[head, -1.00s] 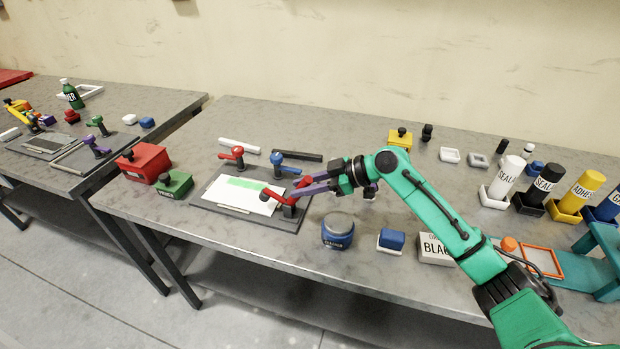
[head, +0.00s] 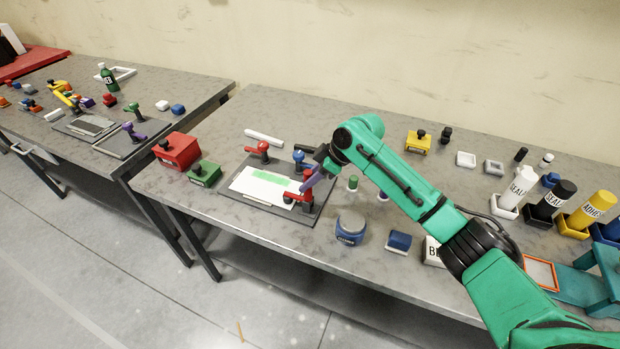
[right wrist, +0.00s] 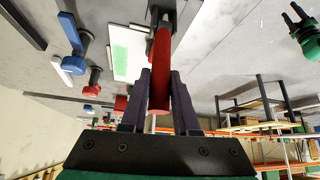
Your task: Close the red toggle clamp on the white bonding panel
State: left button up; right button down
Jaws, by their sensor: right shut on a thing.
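The white bonding panel (head: 246,186), with a green strip on it, lies on a dark fixture board (head: 254,202). A red toggle clamp (head: 290,197) stands at the panel's right end. My right gripper (head: 308,184) is above and at this clamp, fingers pointing down-left. In the right wrist view, its dark purple fingers (right wrist: 160,98) are shut on the red handle (right wrist: 161,60), which sits between them. The panel (right wrist: 122,42) shows beyond the handle. A green and dark gripper, apparently my left (right wrist: 296,20), is small at the upper right edge; its jaw state is unclear.
Another red clamp (head: 262,149) and a blue clamp (head: 299,157) stand along the board's back edge. A red box (head: 178,152) and green box (head: 204,173) are to the left. A blue round tin (head: 350,229) and blue block (head: 398,241) stand in front right.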

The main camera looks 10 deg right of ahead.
jog(key=c, duration=0.7)
grip_release()
jog(key=shift+a, duration=0.15)
jog(key=b+v, duration=0.3)
jog(key=v, duration=1.1)
jog(key=shift+w+r, duration=0.1)
jog(key=shift+r, duration=0.2)
jog(key=shift+f, duration=0.1)
